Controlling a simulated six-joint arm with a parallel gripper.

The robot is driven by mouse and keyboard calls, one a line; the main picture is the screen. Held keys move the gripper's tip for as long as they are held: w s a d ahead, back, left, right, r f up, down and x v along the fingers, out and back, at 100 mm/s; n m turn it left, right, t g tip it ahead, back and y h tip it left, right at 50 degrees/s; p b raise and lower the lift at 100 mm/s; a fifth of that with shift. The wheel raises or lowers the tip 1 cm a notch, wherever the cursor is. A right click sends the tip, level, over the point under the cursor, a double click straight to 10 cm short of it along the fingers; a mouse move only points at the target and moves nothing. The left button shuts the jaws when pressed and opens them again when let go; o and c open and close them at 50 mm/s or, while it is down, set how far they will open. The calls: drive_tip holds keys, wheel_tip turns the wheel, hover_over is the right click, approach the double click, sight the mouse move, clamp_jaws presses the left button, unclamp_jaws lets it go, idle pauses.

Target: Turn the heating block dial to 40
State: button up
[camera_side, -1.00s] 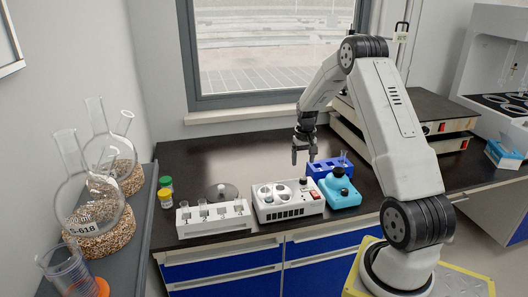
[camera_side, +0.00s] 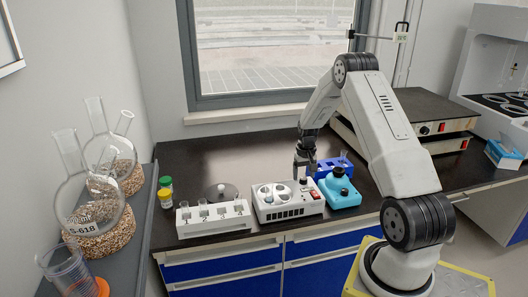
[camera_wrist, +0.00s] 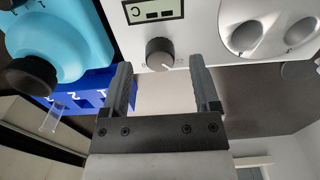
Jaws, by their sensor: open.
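The heating block (camera_side: 288,203) is a white box with round wells on top, on the dark bench in the side view. Its dark round dial (camera_wrist: 160,52) shows at upper centre in the wrist view, with a white pointer line towards the lower right. My gripper (camera_side: 304,175) is above the back right of the block. In the wrist view my gripper (camera_wrist: 161,68) is open and empty, its fingers on either side of the dial; contact cannot be told.
A turquoise device (camera_side: 340,191) with a black top stands close right of the block. A blue rack (camera_side: 331,164) is behind it. A white numbered tube rack (camera_side: 213,218) and a grey disc (camera_side: 222,192) are to the left. The bench behind the block is clear.

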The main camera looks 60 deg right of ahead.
drive_tip(key=shift+f, duration=0.75)
clamp_jaws()
drive_tip(key=shift+m, duration=0.4)
drive_tip(key=m, duration=0.8)
idle(0.4)
